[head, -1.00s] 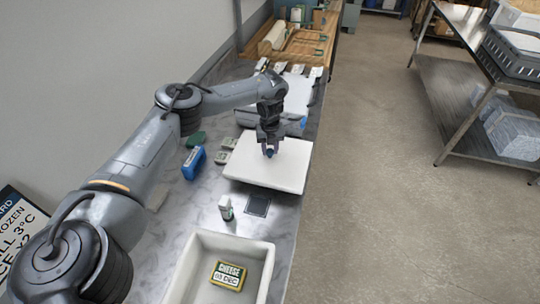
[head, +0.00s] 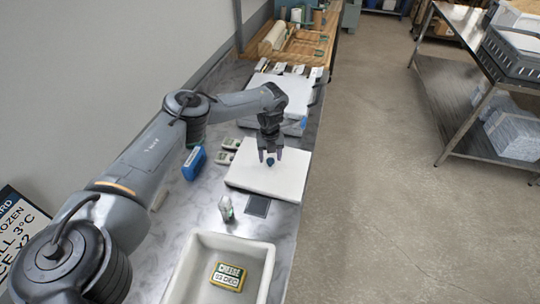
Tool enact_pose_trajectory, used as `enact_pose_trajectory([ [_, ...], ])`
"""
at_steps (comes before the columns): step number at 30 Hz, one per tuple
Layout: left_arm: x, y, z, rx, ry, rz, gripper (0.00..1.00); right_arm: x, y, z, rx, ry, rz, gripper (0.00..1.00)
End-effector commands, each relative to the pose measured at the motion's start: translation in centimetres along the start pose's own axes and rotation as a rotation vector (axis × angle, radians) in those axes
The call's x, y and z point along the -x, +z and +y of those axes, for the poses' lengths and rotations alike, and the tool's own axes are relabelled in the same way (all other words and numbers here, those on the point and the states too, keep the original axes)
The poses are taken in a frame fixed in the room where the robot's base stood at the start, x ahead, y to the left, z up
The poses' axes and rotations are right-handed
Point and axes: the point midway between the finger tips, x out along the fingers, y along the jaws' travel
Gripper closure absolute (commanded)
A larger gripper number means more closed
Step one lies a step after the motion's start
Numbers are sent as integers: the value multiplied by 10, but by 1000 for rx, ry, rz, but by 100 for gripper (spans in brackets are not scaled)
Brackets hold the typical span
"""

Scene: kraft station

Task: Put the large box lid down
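The large box lid (head: 248,178) is a flat white slab with a dark blue knob (head: 270,162) on top. It lies flat on the marble counter in the middle of the head view. My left gripper (head: 270,153) is just above the lid with its two fingers apart, one on each side of the knob. Nothing shows between the fingers except the knob below their tips. My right gripper is not in view.
An open white box (head: 266,250) holding a cheese pack (head: 228,277) stands in front. A small bottle (head: 226,209) and a dark square plate (head: 257,206) are near the lid. A blue item (head: 194,164) lies left; another white slab (head: 280,84) lies behind.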

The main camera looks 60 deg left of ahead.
Motion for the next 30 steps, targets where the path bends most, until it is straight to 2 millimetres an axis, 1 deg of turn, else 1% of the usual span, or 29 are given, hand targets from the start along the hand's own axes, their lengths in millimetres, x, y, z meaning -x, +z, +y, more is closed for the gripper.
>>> enact_pose_trajectory([
  [7, 1, 0, 0, 0, 0, 0, 40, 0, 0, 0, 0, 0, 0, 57],
  [11, 8, 0, 0, 1, -1, 0, 40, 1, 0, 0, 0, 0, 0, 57],
  [14, 20, 0, -1, 1, -3, -1, 40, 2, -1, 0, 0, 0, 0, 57],
  [17, 37, 1, -1, 2, -4, 0, 40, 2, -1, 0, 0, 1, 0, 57],
  [24, 82, 1, -1, 1, -4, -2, 40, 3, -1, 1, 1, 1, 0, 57],
  [28, 103, 0, -1, 0, -3, -2, 40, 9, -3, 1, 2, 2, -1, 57],
  [30, 114, 0, -1, -1, -1, -2, 40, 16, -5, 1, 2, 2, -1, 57],
])
